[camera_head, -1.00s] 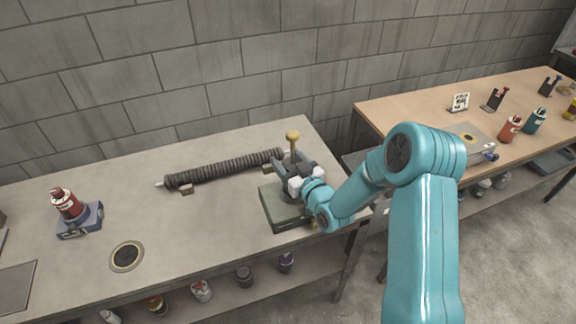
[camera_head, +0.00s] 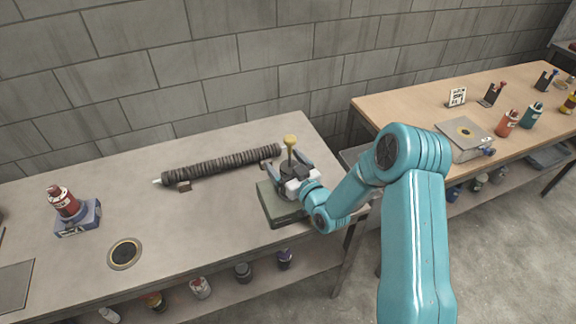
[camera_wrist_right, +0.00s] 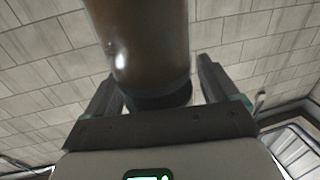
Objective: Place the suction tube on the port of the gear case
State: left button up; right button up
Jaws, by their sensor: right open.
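The dark ribbed tube (camera_head: 222,165) lies along the back of the grey bench in the head view, on small supports, with a pale tip at its left end. The low green-grey box (camera_head: 274,209), apparently the gear case, sits at the bench's right end. A post with a yellow knob (camera_head: 290,140) rises above it. My right gripper (camera_head: 290,171) is open over the box, with its fingers either side of the post. In the right wrist view, a brownish cylinder (camera_wrist_right: 145,45) stands between the open fingers. The port is not clearly visible. My left gripper is not in view.
A red bottle (camera_head: 63,200) stands on a blue block at the bench's left. A round black-and-yellow disc (camera_head: 125,253) is set near the front. A wooden table (camera_head: 400,106) with bottles is at the right. The bench's middle is clear.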

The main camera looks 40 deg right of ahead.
jog(key=shift+r, duration=0.15)
jog(key=s+b, duration=0.3)
jog(key=s, duration=0.9)
jog(key=shift+a, duration=0.3)
jog(key=shift+s, duration=0.1)
